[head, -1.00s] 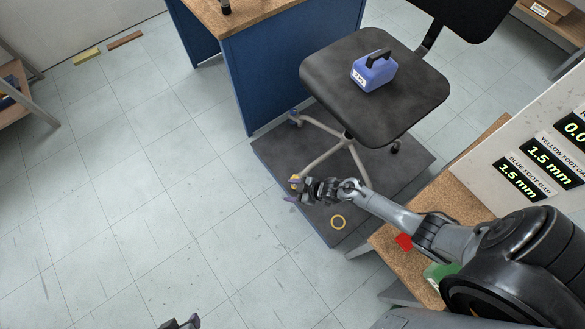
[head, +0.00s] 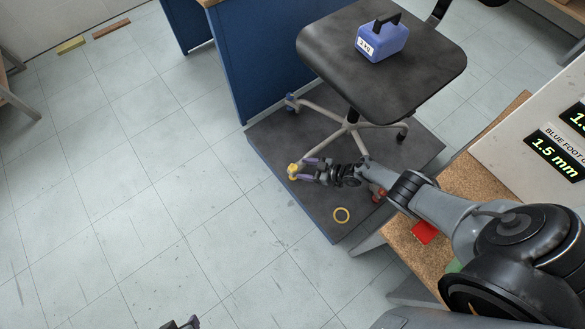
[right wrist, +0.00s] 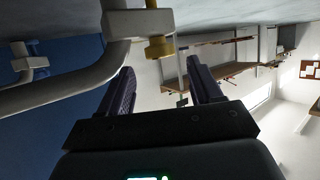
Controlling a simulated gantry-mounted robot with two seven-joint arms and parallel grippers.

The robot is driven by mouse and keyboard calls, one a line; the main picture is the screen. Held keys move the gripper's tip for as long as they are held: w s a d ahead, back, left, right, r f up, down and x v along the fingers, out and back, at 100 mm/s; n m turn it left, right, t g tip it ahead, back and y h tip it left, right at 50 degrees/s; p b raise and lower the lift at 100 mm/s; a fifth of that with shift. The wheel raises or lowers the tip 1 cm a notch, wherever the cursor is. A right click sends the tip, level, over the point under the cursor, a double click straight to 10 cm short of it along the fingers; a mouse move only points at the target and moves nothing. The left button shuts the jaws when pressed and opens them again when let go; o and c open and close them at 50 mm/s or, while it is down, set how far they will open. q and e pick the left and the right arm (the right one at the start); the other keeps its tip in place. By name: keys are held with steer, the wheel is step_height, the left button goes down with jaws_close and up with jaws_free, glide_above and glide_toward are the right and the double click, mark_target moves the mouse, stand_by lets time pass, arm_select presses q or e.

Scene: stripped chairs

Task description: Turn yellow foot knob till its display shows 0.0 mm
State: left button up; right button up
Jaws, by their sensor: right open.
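The yellow foot knob (head: 293,171) sits at the end of the chair base leg nearest me, over the dark platform. It also shows in the right wrist view (right wrist: 160,48), under a pale leg end. My right gripper (head: 308,169) is open beside the knob. In the right wrist view its purple fingers (right wrist: 160,66) are spread, with the knob just beyond and between their tips. The yellow foot display (head: 578,117) is cut off by the frame edge. The display (head: 556,155) labelled blue foot gap reads 1.5 mm. A dark tip of my left gripper (head: 181,323) shows at the bottom edge.
The chair seat (head: 380,60) carries a blue 2 kg weight (head: 382,40). A blue foot (head: 291,102) is on another leg. A cork-topped bench (head: 475,168) with a red piece (head: 425,232) stands right.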

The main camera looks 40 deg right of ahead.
mark_target(293, 168)
steer(key=b+x, duration=0.2)
steer(key=x, duration=0.3)
steer(key=shift+a+f+b, duration=0.1)
steer(key=shift+f+b, duration=0.05)
steer(key=shift+b, duration=0.2)
arm_select(q)
steer(key=shift+d+f, duration=0.1)
steer(key=shift+f, duration=1.9)
arm_select(e)
steer(key=shift+w+a+f, duration=0.1)
steer(key=shift+w+a, duration=0.15)
steer(key=shift+w, duration=0.25)
steer(key=c, duration=1)
steer(key=shift+o, duration=0.2)
steer(key=shift+m+h, duration=0.3)
steer(key=shift+a+m+t+h+p, duration=0.1)
steer(key=shift+m+t+h+p, duration=0.4)
steer(key=shift+m+h+p, duration=0.55)
steer(key=shift+m+t+h+p, duration=0.3)
steer(key=shift+m+h+p, duration=0.45)
steer(key=shift+h, duration=0.4)
arm_select(q)
steer(key=shift+r, duration=2.2)
arm_select(e)
steer(key=shift+m+h, duration=1)
